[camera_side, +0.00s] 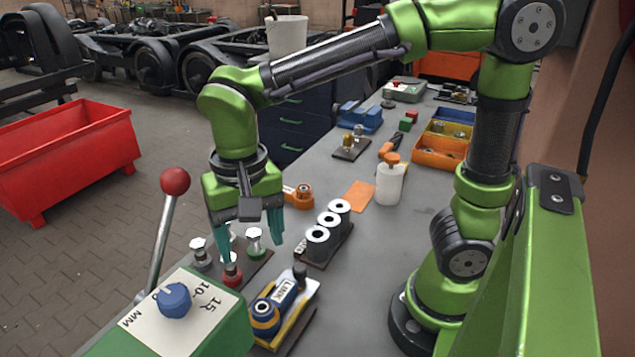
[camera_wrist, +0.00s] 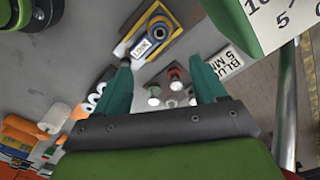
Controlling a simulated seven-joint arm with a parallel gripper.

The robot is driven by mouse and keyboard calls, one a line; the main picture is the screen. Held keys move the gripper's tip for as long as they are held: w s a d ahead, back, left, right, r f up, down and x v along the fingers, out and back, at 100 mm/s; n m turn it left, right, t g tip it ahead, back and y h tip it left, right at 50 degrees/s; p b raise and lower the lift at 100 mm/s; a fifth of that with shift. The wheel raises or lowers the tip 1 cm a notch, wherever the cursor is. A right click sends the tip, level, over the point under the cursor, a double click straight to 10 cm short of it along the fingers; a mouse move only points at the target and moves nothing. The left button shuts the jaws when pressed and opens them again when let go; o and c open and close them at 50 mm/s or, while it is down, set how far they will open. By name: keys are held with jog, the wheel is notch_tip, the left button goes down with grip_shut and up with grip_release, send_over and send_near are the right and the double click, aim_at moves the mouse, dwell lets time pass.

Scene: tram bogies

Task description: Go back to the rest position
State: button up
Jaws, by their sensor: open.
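My gripper (camera_side: 250,246) hangs pointing down over the front part of the grey bench, its two teal fingers spread apart with nothing seen held between them. Under and beside it is a dark plate with several white-topped pegs; one with a red base (camera_side: 231,272) and one with a green base (camera_side: 255,241) show, and one finger partly hides the group. In the wrist view my gripper (camera_wrist: 160,64) is open, with the pegs (camera_wrist: 175,86) seen beyond and between the fingers. I cannot tell the exact height of the fingertips above the pegs.
A green box with a blue knob (camera_side: 174,300) and a red-ball lever (camera_side: 175,181) stand at the front left. A blue LINK part (camera_side: 274,306) and three grey rings (camera_side: 329,226) sit nearby.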

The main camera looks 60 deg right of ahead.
jog(key=shift+r, duration=0.9)
jog(key=s+d+r+n+t+y, duration=0.1)
jog(key=s+d+n+t+y, duration=0.1)
jog(key=d+t, duration=0.5)
jog(key=s+d, duration=0.1)
jog(key=d, duration=0.4)
jog(key=shift+s+r+n, duration=0.3)
jog(key=shift+n, duration=0.1)
